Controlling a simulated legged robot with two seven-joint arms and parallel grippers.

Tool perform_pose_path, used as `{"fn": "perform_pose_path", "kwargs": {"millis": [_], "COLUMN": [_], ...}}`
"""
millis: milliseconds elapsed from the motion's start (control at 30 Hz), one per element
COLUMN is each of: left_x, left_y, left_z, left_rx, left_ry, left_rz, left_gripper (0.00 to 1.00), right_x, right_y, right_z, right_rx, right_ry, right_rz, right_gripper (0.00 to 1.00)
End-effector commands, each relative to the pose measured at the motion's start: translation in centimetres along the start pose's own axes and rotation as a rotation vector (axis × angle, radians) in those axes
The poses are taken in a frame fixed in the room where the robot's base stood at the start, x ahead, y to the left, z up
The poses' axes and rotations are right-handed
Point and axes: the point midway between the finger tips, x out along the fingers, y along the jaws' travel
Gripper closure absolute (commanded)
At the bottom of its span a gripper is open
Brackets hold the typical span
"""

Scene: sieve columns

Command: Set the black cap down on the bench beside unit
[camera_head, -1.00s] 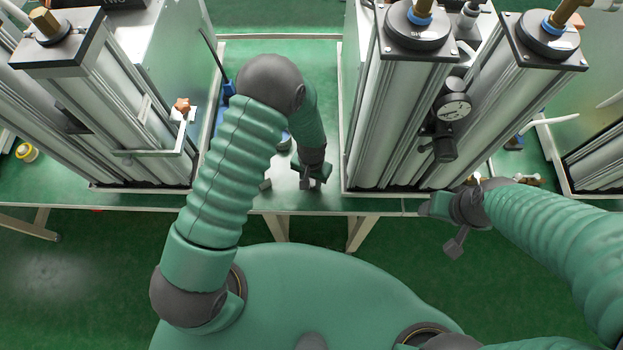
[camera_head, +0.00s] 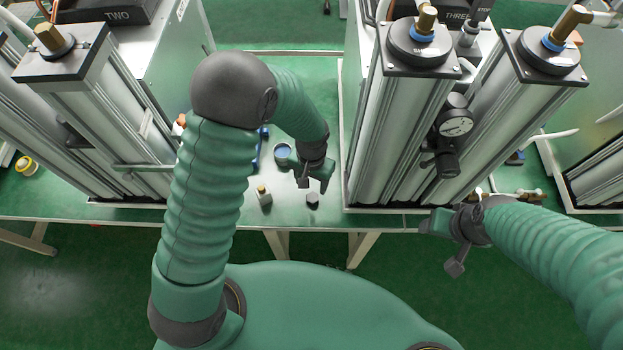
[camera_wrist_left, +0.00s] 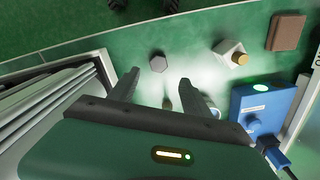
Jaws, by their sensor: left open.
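The black cap (camera_head: 312,200) lies on the green bench (camera_head: 290,218) near its front edge, left of the twin-column unit (camera_head: 400,120). It also shows in the left wrist view as a small dark hexagonal piece (camera_wrist_left: 158,63), beyond the fingertips. My left gripper (camera_head: 315,184) is above and just behind the cap, apart from it. Its two fingers are spread with a gap between them, also in the left wrist view (camera_wrist_left: 157,80). My right gripper (camera_head: 442,244) is empty in front of the unit, its fingers apart.
A round blue-topped container (camera_head: 282,152) and a blue device (camera_wrist_left: 262,108) are farther back. A brown block (camera_wrist_left: 286,32) shows in the left wrist view. Another column unit (camera_head: 110,130) stands at left.

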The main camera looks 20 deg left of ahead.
Motion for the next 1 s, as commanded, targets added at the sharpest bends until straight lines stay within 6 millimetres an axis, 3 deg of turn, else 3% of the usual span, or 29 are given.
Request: {"fn": "perform_pose_path", "kwargs": {"millis": [167,233,400,500,633,1000], "left_x": [-2.4,-4.5,-10.4,-12.3,-12.9,-12.9], "left_y": [-0.3,-1.2,-4.2,-5.2,-5.6,-5.5], "left_z": [0.1,1.0,6.0,8.8,10.2,10.2], "left_rx": [-0.005,-0.021,-0.094,-0.130,-0.148,-0.148], "left_ry": [0.011,0.039,0.153,0.205,0.231,0.231], "left_rz": [-0.001,-0.004,-0.013,-0.015,-0.015,-0.015], "left_gripper": [0.43,0.43,0.43,0.43,0.43,0.43], "right_x": [0.1,0.1,0.1,0.1,0.1,0.1], "right_y": [0.0,0.0,0.0,0.0,0.0,0.0], "right_z": [0.0,0.0,0.0,0.0,0.0,0.0], "right_rx": [0.000,0.000,0.000,0.000,0.000,0.000], "right_ry": [0.000,0.000,0.000,0.000,0.000,0.000], "right_rz": [0.000,0.000,0.000,0.000,0.000,0.000], "right_gripper": [0.39,0.39,0.39,0.39,0.39,0.39]}}
